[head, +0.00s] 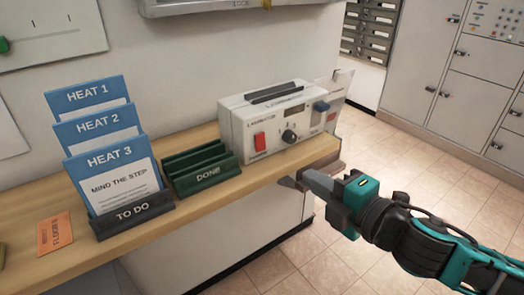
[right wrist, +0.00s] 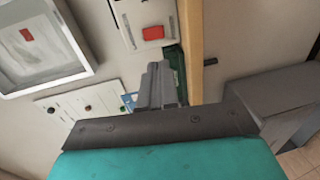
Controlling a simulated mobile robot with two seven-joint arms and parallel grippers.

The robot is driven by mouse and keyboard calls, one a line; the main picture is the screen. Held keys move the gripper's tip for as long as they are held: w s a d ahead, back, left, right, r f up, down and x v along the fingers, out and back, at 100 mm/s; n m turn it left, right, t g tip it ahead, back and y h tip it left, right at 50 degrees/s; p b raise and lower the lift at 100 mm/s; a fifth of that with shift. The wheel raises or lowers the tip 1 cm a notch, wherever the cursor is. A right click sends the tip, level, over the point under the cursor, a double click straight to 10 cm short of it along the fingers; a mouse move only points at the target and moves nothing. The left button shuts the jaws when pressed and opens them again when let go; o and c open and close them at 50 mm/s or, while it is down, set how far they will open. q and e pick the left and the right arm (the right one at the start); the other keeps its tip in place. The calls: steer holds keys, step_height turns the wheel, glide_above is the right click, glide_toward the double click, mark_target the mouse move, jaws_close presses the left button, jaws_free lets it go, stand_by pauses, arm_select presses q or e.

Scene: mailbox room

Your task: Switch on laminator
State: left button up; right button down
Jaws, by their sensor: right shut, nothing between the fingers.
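The laminator (head: 279,123) is a white box on the wooden counter, with a dark slot on top. My right gripper (head: 292,181) is shut and empty, just off the counter's front edge, below and in front of the laminator, not touching the switch. In the right wrist view its fingers (right wrist: 157,84) are together. My left gripper is not in view.
A green DONE rack (head: 202,169) stands left of the laminator. A dark TO DO holder (head: 134,215) with blue HEAT cards is farther left, beside an orange card (head: 55,233). Grey lockers (head: 440,75) stand at the back right. The floor (head: 400,160) at right is clear.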

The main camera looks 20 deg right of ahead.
steer(key=shift+r, duration=0.1)
stand_by(0.3)
glide_toward(261, 148)
steer(key=x, duration=0.7)
steer(key=shift+r, duration=0.1)
stand_by(0.5)
